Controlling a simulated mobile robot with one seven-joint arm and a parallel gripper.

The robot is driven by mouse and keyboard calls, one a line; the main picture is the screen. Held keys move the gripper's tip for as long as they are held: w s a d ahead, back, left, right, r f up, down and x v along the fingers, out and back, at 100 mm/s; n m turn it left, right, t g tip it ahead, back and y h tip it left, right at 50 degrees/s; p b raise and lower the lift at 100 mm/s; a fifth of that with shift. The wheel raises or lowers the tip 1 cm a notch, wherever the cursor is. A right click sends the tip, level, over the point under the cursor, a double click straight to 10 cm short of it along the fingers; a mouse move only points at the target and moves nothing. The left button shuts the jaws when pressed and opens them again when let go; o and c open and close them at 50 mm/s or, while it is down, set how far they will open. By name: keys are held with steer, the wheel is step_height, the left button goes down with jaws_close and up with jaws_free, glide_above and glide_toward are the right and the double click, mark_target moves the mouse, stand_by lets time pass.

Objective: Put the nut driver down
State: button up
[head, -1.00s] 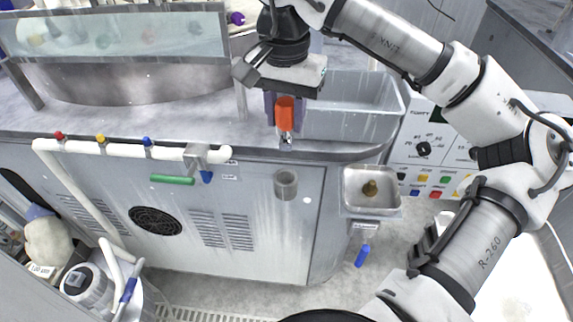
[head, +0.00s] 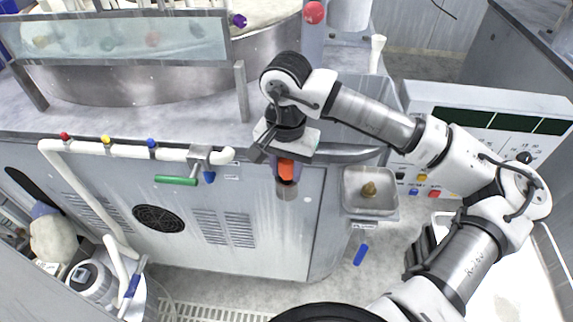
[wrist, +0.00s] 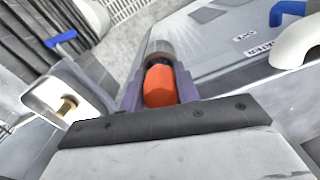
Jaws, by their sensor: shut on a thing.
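The nut driver (head: 286,168) has an orange handle and points downward. My gripper (head: 285,175) is shut on the handle, in front of the machine's grey front panel.
A small metal tray (head: 370,192) with a brass piece (head: 369,188) is right of the cup. A white pipe (head: 125,150) with coloured valves and a green handle (head: 176,181) lies left. The panel's lower part is clear.

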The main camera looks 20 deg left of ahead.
steer(key=shift+f, duration=0.15)
steer(key=o, duration=1.1)
steer(key=shift+r, duration=0.35)
step_height(320, 180, up, 12)
steer(key=shift+f+b, duration=0.2)
steer(key=shift+b, duration=0.7)
